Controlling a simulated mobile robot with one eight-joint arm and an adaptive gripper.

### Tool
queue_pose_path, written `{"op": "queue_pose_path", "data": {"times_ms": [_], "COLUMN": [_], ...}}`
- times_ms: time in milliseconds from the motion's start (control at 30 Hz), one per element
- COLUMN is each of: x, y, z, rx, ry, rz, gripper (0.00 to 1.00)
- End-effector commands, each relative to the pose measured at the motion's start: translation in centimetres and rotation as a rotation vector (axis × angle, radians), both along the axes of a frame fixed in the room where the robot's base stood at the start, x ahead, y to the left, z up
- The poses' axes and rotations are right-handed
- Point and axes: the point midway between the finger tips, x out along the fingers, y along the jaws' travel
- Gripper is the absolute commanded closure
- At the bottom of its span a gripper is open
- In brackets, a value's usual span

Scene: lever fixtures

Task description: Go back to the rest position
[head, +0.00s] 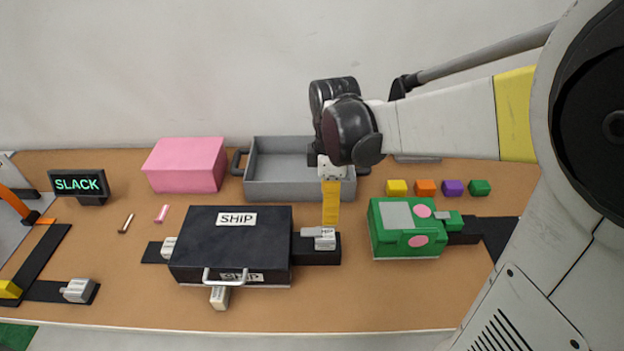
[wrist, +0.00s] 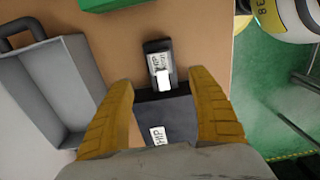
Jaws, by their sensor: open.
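Whether a finger touches the block cannot be told.
A grey tray (head: 260,187) and a pink box (head: 187,165) stand behind the black box. A green box (head: 390,240) is to the right, with small coloured cubes (head: 425,187) behind it. A SLACK sign (head: 78,184) stands at left. Bare table shows in front.

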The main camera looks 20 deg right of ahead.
Motion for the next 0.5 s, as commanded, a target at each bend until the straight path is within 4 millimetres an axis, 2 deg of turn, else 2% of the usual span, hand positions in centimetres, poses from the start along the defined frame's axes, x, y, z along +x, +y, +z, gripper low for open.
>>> {"op": "queue_pose_path", "data": {"times_ms": [267, 367, 500], "x": [-0.2, -1.1, -3.0], "y": [0.2, 0.6, 1.8], "z": [0.3, 1.3, 3.3], "rx": [-0.002, -0.003, 0.018], "ry": [-0.015, -0.062, -0.186], "rz": [-0.026, -0.115, -0.343], "gripper": [0.32, 0.32, 0.32]}}
